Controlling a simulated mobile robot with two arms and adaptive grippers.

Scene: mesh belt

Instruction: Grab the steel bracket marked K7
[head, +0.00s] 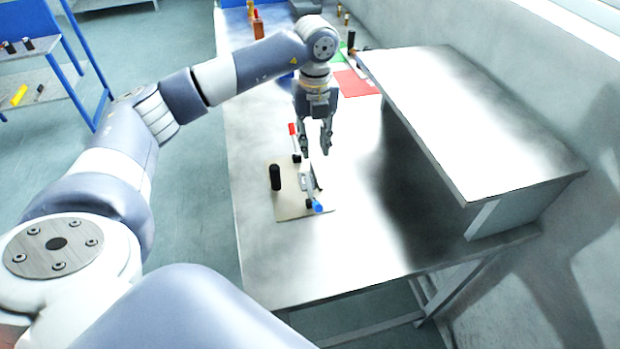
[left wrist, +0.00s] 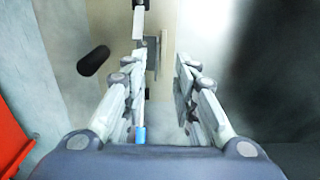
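A small grey metal piece (head: 306,175), which looks like the bracket, stands on a beige plate (head: 291,211) on the steel table. I cannot read a K7 mark on it. My left gripper (head: 315,150) points down just above and beyond it, with its fingers apart. In the left wrist view the grey metal piece (left wrist: 152,52) shows between the fingertips of the left gripper (left wrist: 161,66), nearer the left finger. I cannot tell whether that finger touches it. My right gripper is not in view.
A black upright cylinder (head: 275,177) stands on the plate, left of the metal piece. A raised steel shelf (head: 460,115) stands on the right. The table's front is clear.

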